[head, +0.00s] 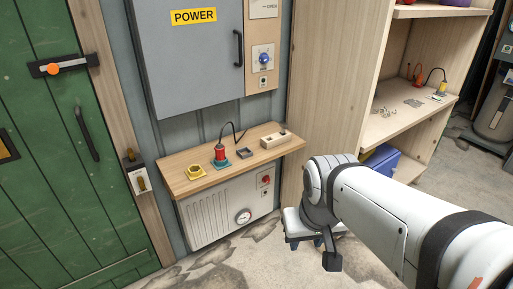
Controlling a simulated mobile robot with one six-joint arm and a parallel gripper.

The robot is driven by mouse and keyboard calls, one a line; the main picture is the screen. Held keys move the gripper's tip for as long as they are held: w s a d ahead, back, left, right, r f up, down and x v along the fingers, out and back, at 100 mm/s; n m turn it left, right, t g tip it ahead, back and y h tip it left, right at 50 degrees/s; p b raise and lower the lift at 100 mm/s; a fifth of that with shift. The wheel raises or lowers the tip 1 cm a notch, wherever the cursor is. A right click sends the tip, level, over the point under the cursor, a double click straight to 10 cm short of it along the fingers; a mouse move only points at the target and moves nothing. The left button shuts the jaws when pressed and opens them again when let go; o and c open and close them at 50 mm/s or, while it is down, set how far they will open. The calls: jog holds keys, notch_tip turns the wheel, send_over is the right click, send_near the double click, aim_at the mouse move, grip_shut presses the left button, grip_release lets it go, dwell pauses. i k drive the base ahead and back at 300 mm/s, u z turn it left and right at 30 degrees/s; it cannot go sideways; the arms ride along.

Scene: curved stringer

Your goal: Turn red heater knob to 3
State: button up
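The red heater knob (265,180) is small and sits at the upper right of the pale heater's front (211,215), below the wooden shelf. Its pointer and scale marks are too small to read. A round gauge (243,217) is on the heater front, lower and to the left of the knob. My gripper (331,262) is at the end of the white arm, right of the heater and apart from the knob. Its fingers are partly hidden and too unclear to tell whether they are open or shut.
The wooden shelf (181,182) above the heater carries a yellow nut-like part (195,172), a red corded item (220,155) and small blocks. A grey POWER cabinet (190,58) hangs above. A green door (60,150) stands left. Floor in front of the heater is clear.

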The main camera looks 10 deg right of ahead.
aim_at(266, 178)
jog(key=u, duration=0.05)
jog(key=i, duration=1.1)
jog(key=u, duration=0.15)
